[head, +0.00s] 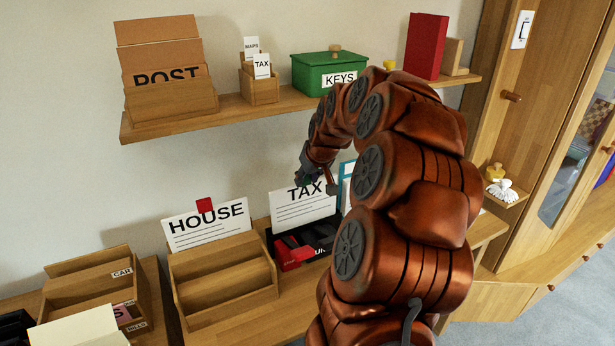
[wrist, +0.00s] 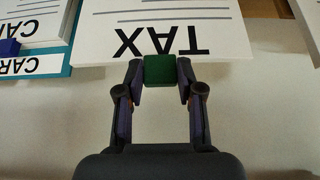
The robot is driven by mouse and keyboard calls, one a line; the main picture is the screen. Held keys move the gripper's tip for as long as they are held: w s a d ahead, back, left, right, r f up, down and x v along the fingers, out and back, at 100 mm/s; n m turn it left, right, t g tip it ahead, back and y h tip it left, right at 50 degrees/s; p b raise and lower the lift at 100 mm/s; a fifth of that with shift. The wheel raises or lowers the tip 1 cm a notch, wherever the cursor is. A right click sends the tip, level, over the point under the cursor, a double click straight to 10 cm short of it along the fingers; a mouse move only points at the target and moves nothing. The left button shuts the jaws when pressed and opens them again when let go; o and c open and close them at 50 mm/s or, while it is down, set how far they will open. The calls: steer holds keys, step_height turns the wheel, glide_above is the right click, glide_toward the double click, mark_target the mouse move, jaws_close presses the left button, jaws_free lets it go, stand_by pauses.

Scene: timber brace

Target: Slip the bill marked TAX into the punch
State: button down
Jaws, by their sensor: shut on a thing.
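The bill marked TAX (head: 302,207) is a white sheet with black print, upright at the middle of the lower surface. My gripper (head: 315,182) is at its top edge. In the wrist view my gripper (wrist: 160,72) is shut on the green tab (wrist: 160,69) of the bill, whose print (wrist: 160,40) appears upside down. Just below and in front of the bill is a black holder with a red part (head: 292,257), likely the punch; its label is partly hidden by my arm. I cannot tell whether the bill's lower edge is inside it or behind it.
The HOUSE bill (head: 207,226) with a red tab stands in a wooden tray (head: 225,290) to the left. A teal-edged CAR sheet (wrist: 42,62) is close beside the TAX bill. The shelf above (head: 235,108) holds boxes, including a green KEYS box (head: 322,76).

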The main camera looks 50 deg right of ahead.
steer(key=shift+f+b, duration=1.6)
steer(key=shift+f, duration=0.95)
steer(key=c, duration=0.7)
jaws_free()
steer(key=shift+o, duration=0.2)
steer(key=o, duration=0.5)
steer(key=shift+r, duration=0.15)
step_height(320, 180, up, 8)
glide_above(305, 195)
steer(key=s, duration=0.1)
steer(key=shift+s+a+p, duration=0.15)
steer(key=shift+p, duration=0.3)
